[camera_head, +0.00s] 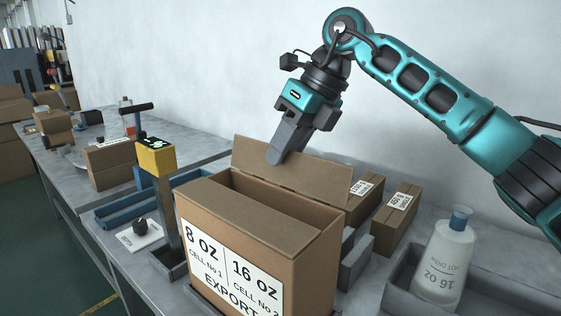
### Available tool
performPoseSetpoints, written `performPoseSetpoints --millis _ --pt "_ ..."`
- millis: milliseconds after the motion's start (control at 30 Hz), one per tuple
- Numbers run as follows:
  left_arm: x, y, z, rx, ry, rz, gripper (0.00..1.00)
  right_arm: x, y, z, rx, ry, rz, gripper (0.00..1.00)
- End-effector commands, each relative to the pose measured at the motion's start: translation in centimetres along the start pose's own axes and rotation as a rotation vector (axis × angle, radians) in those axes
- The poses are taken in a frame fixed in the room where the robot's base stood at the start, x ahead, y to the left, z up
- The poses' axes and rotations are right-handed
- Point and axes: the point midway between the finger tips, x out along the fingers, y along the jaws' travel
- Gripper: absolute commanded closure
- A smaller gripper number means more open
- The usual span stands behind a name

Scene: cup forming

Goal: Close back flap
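The cardboard box (262,262) stands at the front of the bench, with a white label reading 8 OZ, 16 OZ and EXPORT on its front. Its front flap (250,225) lies folded in over the top. Its back flap (305,178) stands raised and tilted along the far edge, leaving a dark gap between the two flaps. My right gripper (277,158) points down at the left part of the back flap, its fingertips overlapping the flap's upper edge in the picture. Contact cannot be told. The fingers look close together and hold nothing visible. My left gripper is not in view.
A yellow-topped post (158,165) stands left of the box. Two small labelled boxes (397,215) stand behind at right. A white bottle (447,262) sits in a grey tray (402,282) at right. More cartons (110,160) stand on the bench to the left.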

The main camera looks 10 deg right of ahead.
Motion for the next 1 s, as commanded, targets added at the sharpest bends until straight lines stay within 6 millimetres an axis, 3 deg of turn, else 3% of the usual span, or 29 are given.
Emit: performPoseSetpoints --millis 200,500,833,1000 --pt "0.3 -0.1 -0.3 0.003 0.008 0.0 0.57 1.9 0.0 0.0 0.0 0.0 -0.001 0.7" --pt "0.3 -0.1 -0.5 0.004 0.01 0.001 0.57 2.1 0.0 0.0 0.0 -0.001 -0.001 0.7" --pt "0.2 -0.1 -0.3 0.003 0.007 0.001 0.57 2.1 0.0 0.0 0.0 -0.001 0.0 1.0" --pt "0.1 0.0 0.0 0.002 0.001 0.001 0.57 2.1 0.0 0.0 0.0 -0.001 0.0 1.0"
